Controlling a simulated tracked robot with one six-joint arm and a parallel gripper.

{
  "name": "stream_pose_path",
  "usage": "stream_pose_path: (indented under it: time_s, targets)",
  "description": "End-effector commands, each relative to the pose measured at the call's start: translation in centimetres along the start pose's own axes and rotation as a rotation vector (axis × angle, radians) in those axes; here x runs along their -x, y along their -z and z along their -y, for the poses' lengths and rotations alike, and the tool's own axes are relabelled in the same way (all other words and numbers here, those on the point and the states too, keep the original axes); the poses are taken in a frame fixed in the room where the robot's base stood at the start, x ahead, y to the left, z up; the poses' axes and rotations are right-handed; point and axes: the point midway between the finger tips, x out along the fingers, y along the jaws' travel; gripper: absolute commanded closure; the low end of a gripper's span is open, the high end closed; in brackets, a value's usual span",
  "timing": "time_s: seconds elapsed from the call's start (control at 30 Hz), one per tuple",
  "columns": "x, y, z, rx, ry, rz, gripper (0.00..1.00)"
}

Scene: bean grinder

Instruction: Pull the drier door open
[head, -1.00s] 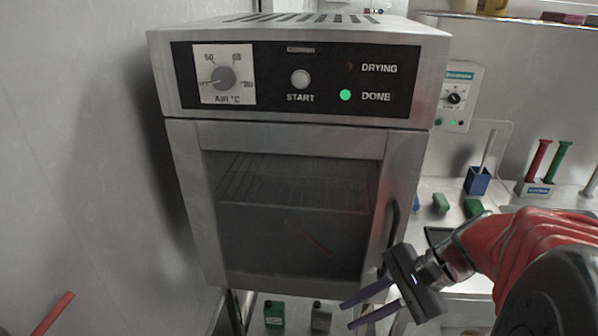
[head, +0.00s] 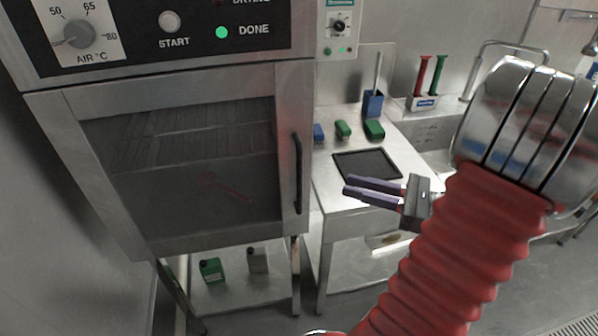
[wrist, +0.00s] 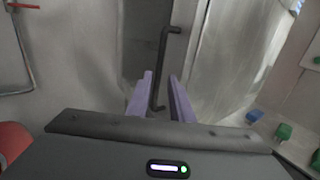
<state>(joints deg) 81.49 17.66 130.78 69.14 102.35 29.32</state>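The drier door (head: 180,215) is closed, with a dark window showing wire racks. Its black vertical handle (head: 297,172) runs along the door's right edge. My gripper (head: 346,186) is right of the handle in the head view, its two purple fingers parted and pointing left toward it. In the wrist view the handle (wrist: 161,70) shows upright ahead, between the two fingers (wrist: 160,82) in the picture. The gripper is open, with nothing held. How far the fingertips are from the handle is hard to tell. The green DONE light (head: 222,33) is lit.
A steel bench (head: 335,195) stands right of the drier, with a black tray (head: 367,164), green blocks (head: 374,129) and a blue holder (head: 373,103).

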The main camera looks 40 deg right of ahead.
Motion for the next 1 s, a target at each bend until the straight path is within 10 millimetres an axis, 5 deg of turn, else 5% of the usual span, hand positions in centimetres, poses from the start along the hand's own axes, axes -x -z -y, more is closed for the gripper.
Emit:
stream_pose_path:
  time_s: [0.47, 1.0]
  targets:
    - [-0.6, 0.0, 0.0, 0.001, -0.002, 0.0, 0.8]
    - [-6.8, 0.0, -0.1, 0.001, -0.004, 0.0, 0.8]
